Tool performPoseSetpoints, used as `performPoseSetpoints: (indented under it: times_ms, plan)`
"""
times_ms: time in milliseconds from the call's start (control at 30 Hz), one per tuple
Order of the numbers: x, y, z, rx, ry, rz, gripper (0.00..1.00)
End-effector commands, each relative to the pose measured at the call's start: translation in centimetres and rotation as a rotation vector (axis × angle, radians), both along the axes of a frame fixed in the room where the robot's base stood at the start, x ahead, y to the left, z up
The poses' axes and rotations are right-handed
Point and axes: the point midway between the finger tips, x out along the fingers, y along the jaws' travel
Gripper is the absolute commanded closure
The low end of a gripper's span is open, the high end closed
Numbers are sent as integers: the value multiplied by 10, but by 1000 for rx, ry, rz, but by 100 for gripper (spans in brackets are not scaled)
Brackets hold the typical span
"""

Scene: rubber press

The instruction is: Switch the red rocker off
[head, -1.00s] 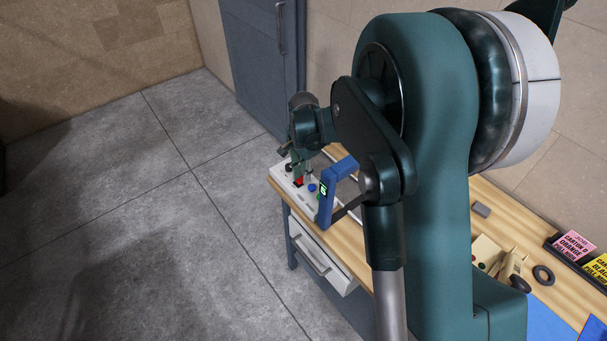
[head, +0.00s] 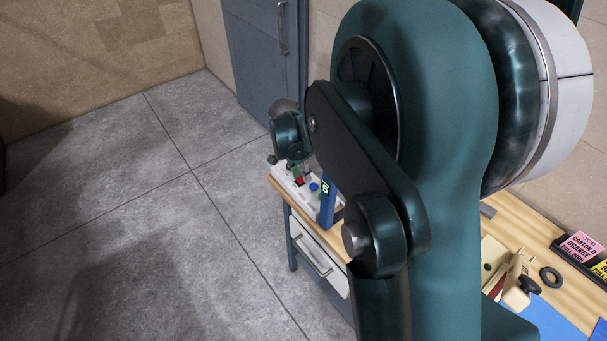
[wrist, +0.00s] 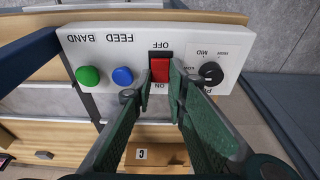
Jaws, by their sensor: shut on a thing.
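The red rocker (wrist: 160,71) sits in a dark slot on a white control panel (wrist: 210,40). In the wrist view its lettering is upside down, with OFF above the rocker and ON below it. My gripper (wrist: 161,76) has its two green fingertips at either side of the rocker, shut on it. The left fingertip partly overlaps the slot's edge. In the head view my gripper (head: 301,172) points down at the panel, and a bit of the red rocker (head: 299,181) shows beside the fingers. I cannot tell clearly which way the rocker is tilted.
A green button (wrist: 88,76) and a blue button (wrist: 122,76) sit left of the rocker, and a black knob (wrist: 211,73) right of it. A blue post (head: 328,204) stands close by. The panel is on a wooden bench (head: 336,241) with a drawer (head: 318,259) below.

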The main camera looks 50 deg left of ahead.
Motion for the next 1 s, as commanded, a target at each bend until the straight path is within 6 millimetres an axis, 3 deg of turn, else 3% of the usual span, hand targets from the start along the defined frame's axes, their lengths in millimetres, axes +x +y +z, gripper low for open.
performPoseSetpoints:
  times_ms: [67, 567, 767, 1000]
  plan:
    - [0, 0, 0, 0, 0, 0, 78]
    - [-1, 0, 5, 0, 0, 1, 78]
    - [-4, 0, 20, 0, 0, 1, 78]
    - [-12, 0, 52, 0, 0, 1, 78]
